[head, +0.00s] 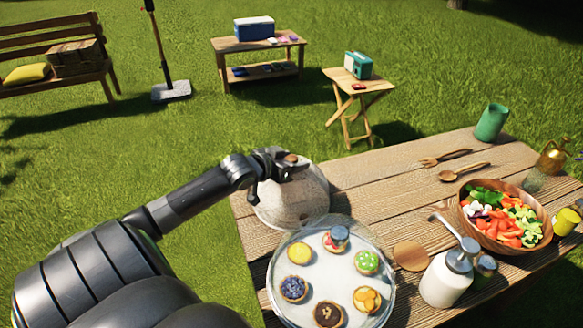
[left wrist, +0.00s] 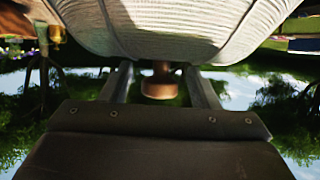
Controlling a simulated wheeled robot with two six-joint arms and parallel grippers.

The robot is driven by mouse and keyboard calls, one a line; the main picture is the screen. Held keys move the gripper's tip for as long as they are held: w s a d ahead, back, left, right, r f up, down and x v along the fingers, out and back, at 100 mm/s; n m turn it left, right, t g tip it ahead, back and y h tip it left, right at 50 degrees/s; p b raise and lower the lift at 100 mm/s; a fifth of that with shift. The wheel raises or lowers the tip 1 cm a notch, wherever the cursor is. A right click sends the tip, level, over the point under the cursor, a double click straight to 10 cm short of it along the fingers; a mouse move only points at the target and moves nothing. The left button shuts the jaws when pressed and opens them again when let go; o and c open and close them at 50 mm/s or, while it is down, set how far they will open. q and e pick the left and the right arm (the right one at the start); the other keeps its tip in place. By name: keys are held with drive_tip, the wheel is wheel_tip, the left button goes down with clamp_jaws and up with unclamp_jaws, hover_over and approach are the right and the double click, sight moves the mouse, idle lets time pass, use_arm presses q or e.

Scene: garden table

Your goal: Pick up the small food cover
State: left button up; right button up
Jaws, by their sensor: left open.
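The small food cover (head: 292,205) is a pale mesh dome with a brown knob on top. It sits at the left edge of the wooden table, beside the tart plate. In the left wrist view the cover (left wrist: 160,25) fills the top, with its knob (left wrist: 162,82) between my fingers. My left gripper (head: 290,163) is at the top of the dome; in the left wrist view the gripper (left wrist: 162,88) is open, with a finger on either side of the knob and gaps visible. The cover's far side is partly hidden by the gripper. My right gripper is out of view.
A clear-covered plate (head: 283,300) of several tarts stands close in front of the cover. A salad bowl (head: 548,230), white bottle (head: 442,285), wooden fork (head: 447,157), wooden spoon (head: 463,172) and green cup (head: 491,122) lie to the right. The table's back left is clear.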

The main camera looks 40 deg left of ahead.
use_arm(q)
clamp_jaws()
idle(0.3)
